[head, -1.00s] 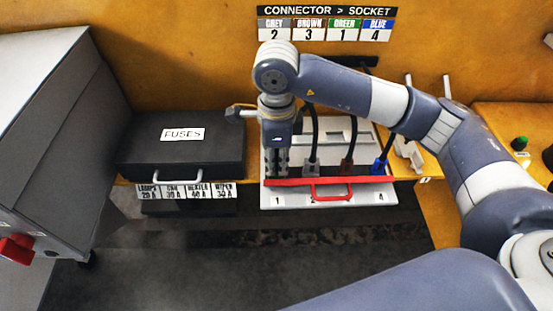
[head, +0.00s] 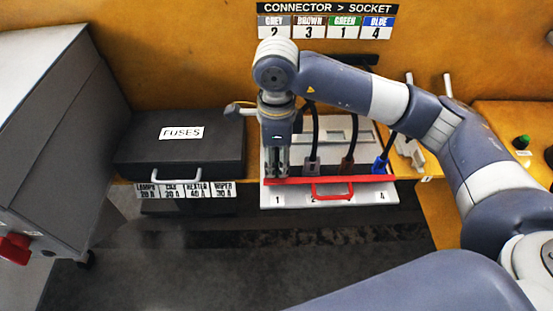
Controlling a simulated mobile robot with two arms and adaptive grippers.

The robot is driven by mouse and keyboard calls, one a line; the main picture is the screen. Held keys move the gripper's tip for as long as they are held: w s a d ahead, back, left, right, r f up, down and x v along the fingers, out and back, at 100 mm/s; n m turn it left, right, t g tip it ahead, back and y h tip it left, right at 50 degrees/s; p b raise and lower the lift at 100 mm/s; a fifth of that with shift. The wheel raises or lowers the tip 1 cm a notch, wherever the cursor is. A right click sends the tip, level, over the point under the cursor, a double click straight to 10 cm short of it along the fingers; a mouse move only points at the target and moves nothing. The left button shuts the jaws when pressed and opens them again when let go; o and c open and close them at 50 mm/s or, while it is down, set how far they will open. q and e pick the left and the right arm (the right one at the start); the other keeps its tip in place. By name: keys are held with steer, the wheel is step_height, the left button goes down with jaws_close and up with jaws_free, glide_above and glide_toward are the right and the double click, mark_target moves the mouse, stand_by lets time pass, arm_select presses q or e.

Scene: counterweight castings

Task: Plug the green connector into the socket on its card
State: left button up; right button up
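My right gripper (head: 277,172) points down at the left end of the white socket panel (head: 340,199), above the printed number 1. No green connector shows; my gripper and wrist cover that spot. I cannot tell whether the fingers hold anything. A grey plug (head: 312,166), a brown plug (head: 347,165) and a blue plug (head: 380,165) stand in a row to the right, each on a dark cable. The card (head: 327,24) on the back wall pairs grey with 2, brown with 3, green with 1 and blue with 4. My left gripper is out of view.
A red bar with a red handle (head: 333,194) runs along the panel's front. A dark fuse box (head: 181,150) with a handle stands to the left. A grey cabinet (head: 60,110) is at far left. Pale brackets (head: 408,147) and a green knob (head: 520,142) lie to the right.

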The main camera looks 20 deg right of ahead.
mark_target(276, 160)
step_height(276, 160, up, 12)
steer(key=shift+f, duration=0.25)
steer(key=shift+f, duration=0.1)
stand_by(0.5)
